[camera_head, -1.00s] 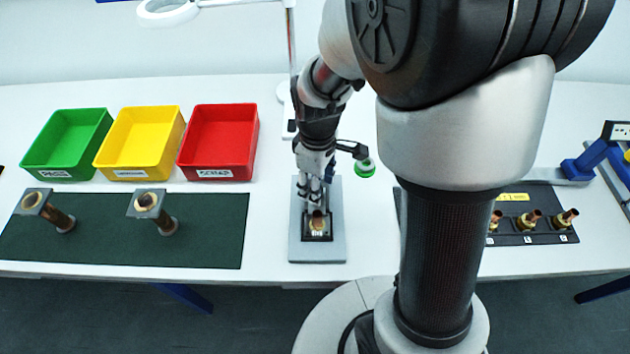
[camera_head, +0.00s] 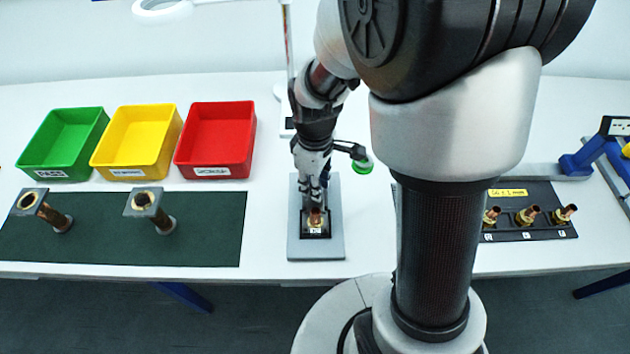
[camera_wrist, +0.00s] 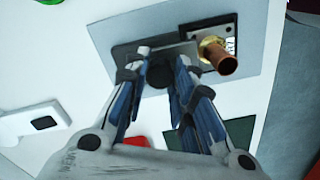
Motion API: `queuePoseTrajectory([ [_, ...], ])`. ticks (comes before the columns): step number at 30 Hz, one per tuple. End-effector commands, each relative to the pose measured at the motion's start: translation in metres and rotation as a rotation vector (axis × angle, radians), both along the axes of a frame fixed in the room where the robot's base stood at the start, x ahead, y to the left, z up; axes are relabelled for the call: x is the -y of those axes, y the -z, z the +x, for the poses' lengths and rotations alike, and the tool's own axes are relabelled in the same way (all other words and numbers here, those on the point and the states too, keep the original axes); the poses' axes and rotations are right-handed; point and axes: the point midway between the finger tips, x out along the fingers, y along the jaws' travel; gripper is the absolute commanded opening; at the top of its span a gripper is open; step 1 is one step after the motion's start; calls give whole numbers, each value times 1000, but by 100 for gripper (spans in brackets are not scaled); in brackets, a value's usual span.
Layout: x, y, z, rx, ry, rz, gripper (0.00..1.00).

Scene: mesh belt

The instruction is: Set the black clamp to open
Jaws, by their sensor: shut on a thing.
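The black clamp (camera_wrist: 160,73) shows in the wrist view as a dark rounded part between my fingers. My gripper (camera_wrist: 163,58) is shut on it, with one finger on either side. A brass fitting with a copper tube (camera_wrist: 217,55) stands in the fixture just to the right. In the head view my gripper (camera_head: 315,194) is low over the grey fixture plate (camera_head: 296,247), behind the fitting (camera_head: 315,216). There the clamp is mostly hidden by my gripper, and its exact setting cannot be told.
Green (camera_head: 64,147), yellow (camera_head: 135,146) and red (camera_head: 214,144) bins stand left. A black rack (camera_head: 565,232) holds several fittings right. A green-topped round thing (camera_head: 363,166) is close beside my wrist.

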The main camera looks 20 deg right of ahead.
Motion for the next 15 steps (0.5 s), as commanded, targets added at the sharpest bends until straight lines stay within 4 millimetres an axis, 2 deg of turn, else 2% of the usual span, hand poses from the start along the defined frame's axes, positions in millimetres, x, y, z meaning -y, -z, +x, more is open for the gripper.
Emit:
queuePoseTrajectory([
  [3, 0, 0, 0, 0, 0, 0, 0],
  [15, 1, -1, 4, 1, 0, 0, 0],
])
